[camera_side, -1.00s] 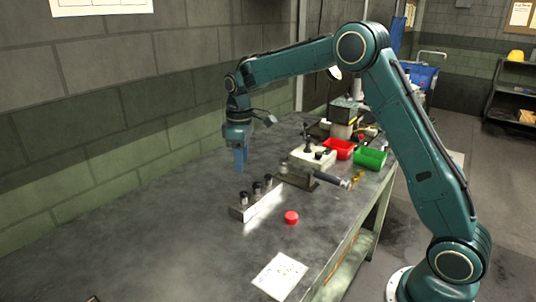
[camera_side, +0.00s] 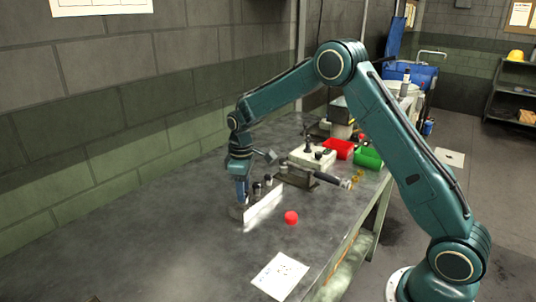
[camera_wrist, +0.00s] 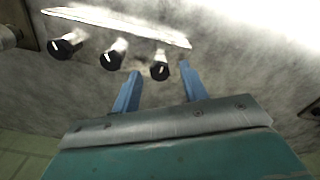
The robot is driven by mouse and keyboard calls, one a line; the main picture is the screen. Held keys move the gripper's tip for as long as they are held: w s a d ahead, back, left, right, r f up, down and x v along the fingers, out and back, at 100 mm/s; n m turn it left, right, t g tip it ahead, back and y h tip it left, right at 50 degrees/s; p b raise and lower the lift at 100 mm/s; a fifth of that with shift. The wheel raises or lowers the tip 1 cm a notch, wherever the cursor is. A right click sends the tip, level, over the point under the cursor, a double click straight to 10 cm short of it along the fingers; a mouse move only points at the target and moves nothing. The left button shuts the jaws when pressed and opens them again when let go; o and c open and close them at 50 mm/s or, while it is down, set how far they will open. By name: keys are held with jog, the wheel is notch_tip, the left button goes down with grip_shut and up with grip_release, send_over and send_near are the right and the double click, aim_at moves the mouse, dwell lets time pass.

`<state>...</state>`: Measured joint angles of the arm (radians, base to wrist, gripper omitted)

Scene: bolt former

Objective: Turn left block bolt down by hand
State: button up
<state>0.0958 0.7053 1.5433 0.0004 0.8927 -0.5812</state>
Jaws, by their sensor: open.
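The metal block (camera_side: 265,207) stands on the bench with a bright front face and a row of dark-topped bolts. In the wrist view its bright edge (camera_wrist: 120,22) runs behind three bolts. My gripper (camera_side: 243,199) is down at the block's left end in the side view and hides the left bolt there. In the wrist view my gripper (camera_wrist: 160,72) has its two blue fingers open, with the end bolt (camera_wrist: 160,71) between the tips. I cannot tell whether the fingers touch it. The middle bolt (camera_side: 257,188) and the right bolt (camera_side: 268,180) stand clear to the right.
A fixture with a dark handle (camera_side: 328,178) lies right of the block. A red round knob (camera_side: 291,217) and a paper sheet (camera_side: 280,276) lie in front. A red bin (camera_side: 338,149) and a green bin (camera_side: 369,158) stand farther back. The bench's left side is clear.

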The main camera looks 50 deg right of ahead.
grip_shut()
jog(key=shift+m, duration=0.5)
jog(key=m, duration=0.3)
jog(key=shift+m, duration=0.3)
jog(key=m, duration=0.5)
jog(key=shift+m, duration=0.3)
jog(key=m, duration=1)
jog(key=shift+r+m, duration=0.1)
jog(key=shift+m, duration=0.3)
jog(key=c, duration=0.9)
grip_release()
jog(key=m, duration=0.3)
jog(key=shift+c, duration=0.2)
